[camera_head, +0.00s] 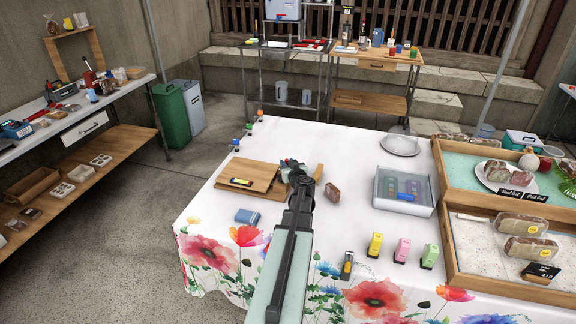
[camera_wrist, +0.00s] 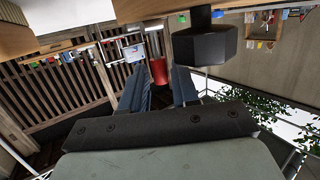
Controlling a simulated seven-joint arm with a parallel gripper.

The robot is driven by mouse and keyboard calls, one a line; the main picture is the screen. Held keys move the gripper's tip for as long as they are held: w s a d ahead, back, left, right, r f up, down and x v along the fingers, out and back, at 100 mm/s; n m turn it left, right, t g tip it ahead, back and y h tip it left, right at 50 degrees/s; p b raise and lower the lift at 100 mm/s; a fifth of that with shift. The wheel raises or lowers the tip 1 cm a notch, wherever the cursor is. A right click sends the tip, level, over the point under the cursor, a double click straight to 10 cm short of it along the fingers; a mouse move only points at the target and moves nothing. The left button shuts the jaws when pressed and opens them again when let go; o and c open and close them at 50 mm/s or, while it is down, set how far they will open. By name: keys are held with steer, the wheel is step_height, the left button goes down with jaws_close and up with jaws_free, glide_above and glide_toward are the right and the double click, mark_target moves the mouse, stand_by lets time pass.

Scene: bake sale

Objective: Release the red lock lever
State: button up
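A wooden box-like board (camera_head: 246,180) lies on the flowered tablecloth at the centre left, with a yellow-and-black label on it. My gripper (camera_head: 296,168) is at its right end, and my arm hides much of that end. In the wrist view a small red piece (camera_wrist: 158,72), likely the red lock lever, shows between the tips of my two fingers (camera_wrist: 160,88). The fingers stand apart; I cannot tell whether they touch the red piece. A black angular block (camera_wrist: 203,47) sits beside the right finger, under a wooden edge.
A wrapped loaf (camera_head: 332,193) and a clear-lidded case (camera_head: 404,190) lie right of my gripper. A blue packet (camera_head: 247,216) lies in front of the board. Yellow, pink and green stampers (camera_head: 402,250) stand near the front edge. Wooden trays (camera_head: 452,262) fill the right side.

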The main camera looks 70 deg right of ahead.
steer(key=shift+o, duration=1)
steer(key=shift+a, duration=0.1)
steer(key=v, duration=1.3)
steer(key=shift+s+a, duration=0.2)
steer(key=shift+a, duration=0.1)
